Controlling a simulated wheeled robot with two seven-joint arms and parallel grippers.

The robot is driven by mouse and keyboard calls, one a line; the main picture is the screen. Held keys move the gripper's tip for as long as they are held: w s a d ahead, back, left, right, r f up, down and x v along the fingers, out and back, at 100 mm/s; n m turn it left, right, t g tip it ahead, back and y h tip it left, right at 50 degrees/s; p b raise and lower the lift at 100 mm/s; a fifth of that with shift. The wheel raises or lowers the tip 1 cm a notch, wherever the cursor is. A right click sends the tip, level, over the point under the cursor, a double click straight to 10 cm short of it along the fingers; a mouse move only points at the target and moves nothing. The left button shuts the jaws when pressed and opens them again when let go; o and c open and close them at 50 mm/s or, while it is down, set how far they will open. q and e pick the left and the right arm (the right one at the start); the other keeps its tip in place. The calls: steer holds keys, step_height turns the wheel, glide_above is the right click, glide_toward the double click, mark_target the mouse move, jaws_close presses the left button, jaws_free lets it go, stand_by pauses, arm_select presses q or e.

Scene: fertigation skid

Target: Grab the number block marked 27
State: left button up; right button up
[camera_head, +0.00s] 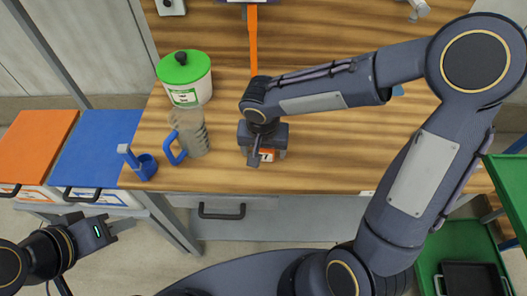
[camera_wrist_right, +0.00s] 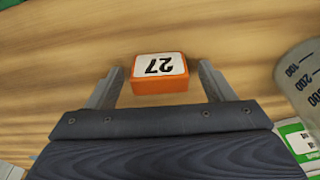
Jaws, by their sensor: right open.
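The number block marked 27 (camera_wrist_right: 159,72) is orange with a white top face and lies on the wooden table. In the right wrist view it sits between and slightly beyond the tips of my right gripper (camera_wrist_right: 160,88), whose fingers are apart with a gap to the block on both sides. In the head view the block (camera_head: 267,156) is partly hidden under my right gripper (camera_head: 266,158). My left gripper (camera_head: 118,229) is at the lower left, off the table and away from the block; its fingers are too small to read.
A clear measuring jug with a blue handle (camera_head: 190,133) stands left of the block. A white tub with a green lid (camera_head: 184,77) is behind it, and a blue holder (camera_head: 144,166) is at the table's left edge.

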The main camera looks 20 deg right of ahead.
steer(key=shift+c, duration=0.3)
steer(key=c, duration=1)
